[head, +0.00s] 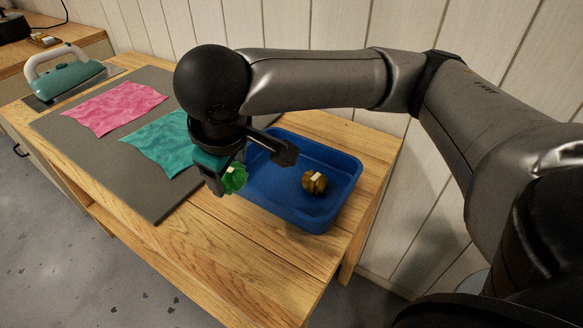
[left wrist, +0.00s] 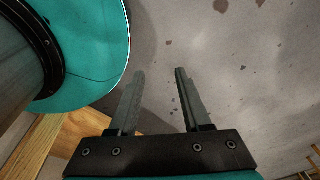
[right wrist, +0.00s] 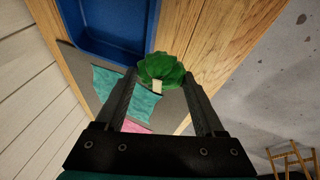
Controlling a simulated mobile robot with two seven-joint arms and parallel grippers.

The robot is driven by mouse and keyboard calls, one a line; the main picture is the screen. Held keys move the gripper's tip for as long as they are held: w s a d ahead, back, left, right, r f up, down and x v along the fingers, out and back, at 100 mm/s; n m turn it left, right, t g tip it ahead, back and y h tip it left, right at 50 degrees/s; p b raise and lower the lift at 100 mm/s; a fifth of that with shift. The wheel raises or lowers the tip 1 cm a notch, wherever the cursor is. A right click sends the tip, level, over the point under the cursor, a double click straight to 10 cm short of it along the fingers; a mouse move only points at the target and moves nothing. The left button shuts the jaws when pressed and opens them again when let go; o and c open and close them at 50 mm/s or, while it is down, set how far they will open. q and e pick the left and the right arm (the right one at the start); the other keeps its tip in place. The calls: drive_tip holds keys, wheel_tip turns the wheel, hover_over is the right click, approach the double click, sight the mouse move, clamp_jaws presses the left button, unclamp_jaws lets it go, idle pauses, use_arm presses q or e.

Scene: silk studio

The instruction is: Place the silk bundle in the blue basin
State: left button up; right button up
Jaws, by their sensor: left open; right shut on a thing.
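A green silk bundle (head: 234,179) with a pale band is held in my right gripper (head: 226,180), which is shut on it. In the right wrist view the green bundle (right wrist: 161,70) sits between the fingertips. The blue basin (head: 343,200) stands on the wooden table, just right of my right gripper in the head view. A brown bundle (head: 314,182) with a pale band lies inside the basin. Part of the basin's left side is hidden behind my gripper. My left gripper (left wrist: 157,72) is open and empty above the grey floor, outside the head view.
A grey mat (head: 95,165) holds a pink cloth (head: 117,106) and a teal cloth (head: 162,142). A teal iron (head: 68,78) stands at the far left. Bare wood (head: 225,245) lies in front of the basin. A plank wall stands behind the table.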

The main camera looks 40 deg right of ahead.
sight(268, 185)
drive_tip(key=d+r+n+p, duration=0.1)
drive_tip(key=w+r+n+y+p, duration=0.1)
drive_tip(key=n+p, duration=0.1)
drive_tip(key=d+r+n+p, duration=0.1)
drive_tip(key=r, duration=0.1)
drive_tip(key=shift+w+d+n+y+p, duration=0.3)
drive_tip(key=shift+w+y+p, duration=0.05)
drive_tip(key=shift+y+p, duration=0.05)
drive_tip(key=w+d+r+n+y+p, duration=0.2)
drive_tip(key=d+r+n+p, duration=0.45)
drive_tip(key=d, duration=0.25)
drive_tip(key=shift+g, duration=0.4)
drive_tip(key=f+b, duration=0.1)
drive_tip(key=f, duration=0.9)
drive_tip(key=f+b, duration=0.2)
drive_tip(key=f, duration=0.9)
drive_tip(key=shift+w+a, duration=0.15)
drive_tip(key=shift+w, duration=0.05)
use_arm(q)
drive_tip(key=s+d+r+g, duration=0.1)
drive_tip(key=s+d+r, duration=0.1)
drive_tip(key=s+r, duration=0.4)
drive_tip(key=shift+r, duration=0.9)
use_arm(e)
drive_tip(key=shift+r, duration=0.1)
use_arm(q)
drive_tip(key=shift+d, duration=0.1)
use_arm(e)
drive_tip(key=o, duration=1.3)
